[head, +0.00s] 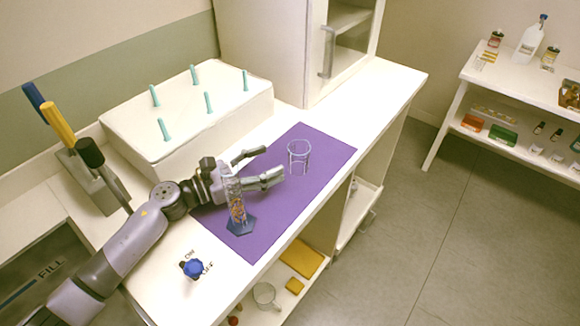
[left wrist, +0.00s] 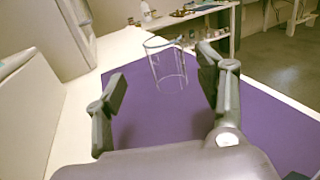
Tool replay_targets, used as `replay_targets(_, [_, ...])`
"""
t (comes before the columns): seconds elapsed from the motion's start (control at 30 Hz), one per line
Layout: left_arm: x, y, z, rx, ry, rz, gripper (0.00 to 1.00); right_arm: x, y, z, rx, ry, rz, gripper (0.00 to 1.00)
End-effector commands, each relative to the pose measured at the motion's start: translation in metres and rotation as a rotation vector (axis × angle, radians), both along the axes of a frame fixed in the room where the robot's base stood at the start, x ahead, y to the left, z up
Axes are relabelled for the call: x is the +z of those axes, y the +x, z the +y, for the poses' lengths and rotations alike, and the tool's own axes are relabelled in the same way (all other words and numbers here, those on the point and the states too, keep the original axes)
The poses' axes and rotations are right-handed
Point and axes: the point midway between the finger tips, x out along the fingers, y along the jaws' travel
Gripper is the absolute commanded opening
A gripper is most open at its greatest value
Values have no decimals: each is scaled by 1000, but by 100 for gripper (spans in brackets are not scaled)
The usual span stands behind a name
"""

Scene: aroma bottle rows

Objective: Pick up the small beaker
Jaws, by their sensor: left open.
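The small beaker (head: 299,158) is clear glass and stands upright on the purple mat (head: 322,150). My left gripper (head: 267,166) is open and empty, low over the mat, its fingers pointing at the beaker from the left. In the left wrist view the beaker (left wrist: 168,66) stands ahead of and between the open fingers (left wrist: 170,85), with a gap between it and my palm. The fingers do not appear to touch it. My right gripper is not in view.
A graduated cylinder (head: 234,200) on a blue base stands on the mat in front of my left gripper. A white block with teal pegs (head: 190,115) is behind. A blue knob (head: 194,269) is near the front. The mat right of the beaker is clear.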

Motion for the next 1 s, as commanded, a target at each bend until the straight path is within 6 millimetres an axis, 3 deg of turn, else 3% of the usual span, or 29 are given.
replay_targets(0.5, [-2,30,-59,0,-3,1,64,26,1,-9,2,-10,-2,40])
replay_targets(0.8, [-4,33,-62,0,-1,0,64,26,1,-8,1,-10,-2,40])
replay_targets(1.0, [-4,32,-62,0,-1,0,51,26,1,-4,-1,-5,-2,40])
